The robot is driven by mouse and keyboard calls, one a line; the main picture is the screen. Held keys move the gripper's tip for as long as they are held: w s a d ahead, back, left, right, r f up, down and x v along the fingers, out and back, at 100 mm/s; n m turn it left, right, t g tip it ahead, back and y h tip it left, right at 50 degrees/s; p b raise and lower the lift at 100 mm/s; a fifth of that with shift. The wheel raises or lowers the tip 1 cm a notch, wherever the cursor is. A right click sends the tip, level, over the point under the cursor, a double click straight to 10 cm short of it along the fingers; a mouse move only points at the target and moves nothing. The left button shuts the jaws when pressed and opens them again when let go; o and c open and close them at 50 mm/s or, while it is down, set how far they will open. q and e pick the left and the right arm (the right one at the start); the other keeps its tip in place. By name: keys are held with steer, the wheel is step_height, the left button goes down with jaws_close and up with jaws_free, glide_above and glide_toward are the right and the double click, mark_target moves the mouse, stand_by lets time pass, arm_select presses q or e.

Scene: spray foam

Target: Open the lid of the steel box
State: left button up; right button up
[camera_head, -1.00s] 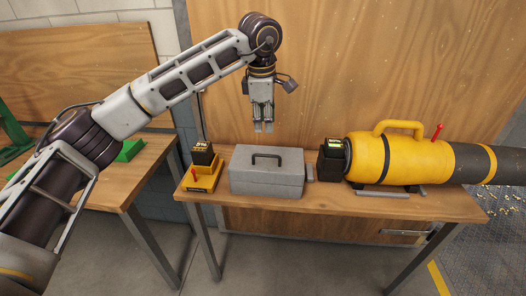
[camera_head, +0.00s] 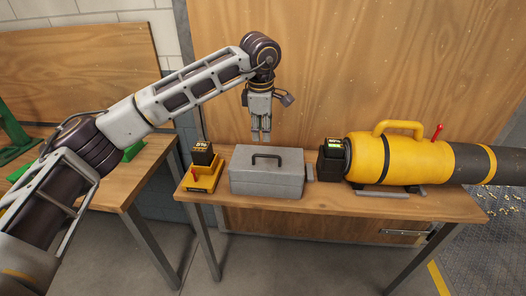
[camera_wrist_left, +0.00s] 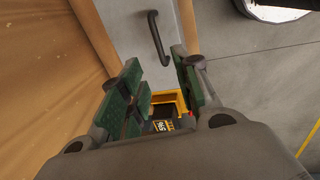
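The grey steel box (camera_head: 266,184) stands on the wooden table with its lid (camera_head: 245,163) shut. A dark handle (camera_head: 268,156) sits on top of the lid. My left gripper (camera_head: 260,139) points down just above the back of the box in the head view, empty, with a gap between its fingers. In the left wrist view, the green-padded fingers of the gripper (camera_wrist_left: 160,88) are apart, and the handle (camera_wrist_left: 158,38) shows beyond them, not between them. Contact with the box does not show. My right gripper is not in view.
A yellow charger with a black battery (camera_head: 202,158) stands left of the box. A dark block with a green display (camera_head: 331,160) and a large yellow blower (camera_head: 372,157) stand to the right. A wooden panel (camera_head: 330,60) rises behind the table (camera_head: 330,201).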

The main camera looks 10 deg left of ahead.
mark_target(263, 155)
arm_select(q)
steer(key=f, duration=0.3)
steer(key=w+f, duration=0.1)
steer(key=f, duration=0.5)
steer(key=shift+w+f, duration=0.15)
steer(key=shift+w, duration=0.25)
steer(key=shift+f, duration=0.1)
jaws_close()
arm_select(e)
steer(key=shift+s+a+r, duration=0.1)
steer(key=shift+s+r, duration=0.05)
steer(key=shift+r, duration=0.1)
